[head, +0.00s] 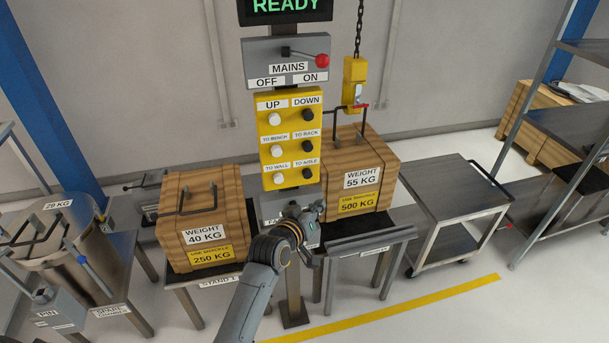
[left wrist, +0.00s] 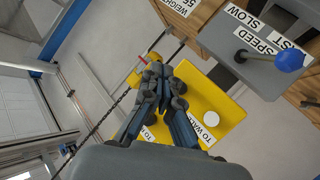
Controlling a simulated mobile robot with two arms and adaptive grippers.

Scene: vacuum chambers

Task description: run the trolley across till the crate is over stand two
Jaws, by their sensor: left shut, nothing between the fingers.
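A wooden crate marked 55 KG (head: 355,165) is at the second stand (head: 372,243), whose label I cannot read; whether it rests there or hangs is unclear. The yellow hook block (head: 355,80) hangs on a chain above the crate's handle; I cannot tell if it is hooked on. The overhead trolley is out of view. The yellow button panel (head: 290,140) carries TO BENCH, TO RACK, TO WALL and TO AISLE buttons. My left gripper (head: 312,212) is shut and empty below it. In the left wrist view its fingertips (left wrist: 160,72) overlap the panel; contact is unclear. My right gripper is out of view.
A 40 KG crate (head: 200,215) sits on stand 1 (head: 200,295). A speed box with a blue-knobbed lever (left wrist: 288,60) is under the panel. The mains lever (head: 320,60) is at ON; the screen (head: 285,8) reads READY. A wheeled cart (head: 453,190) stands at right.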

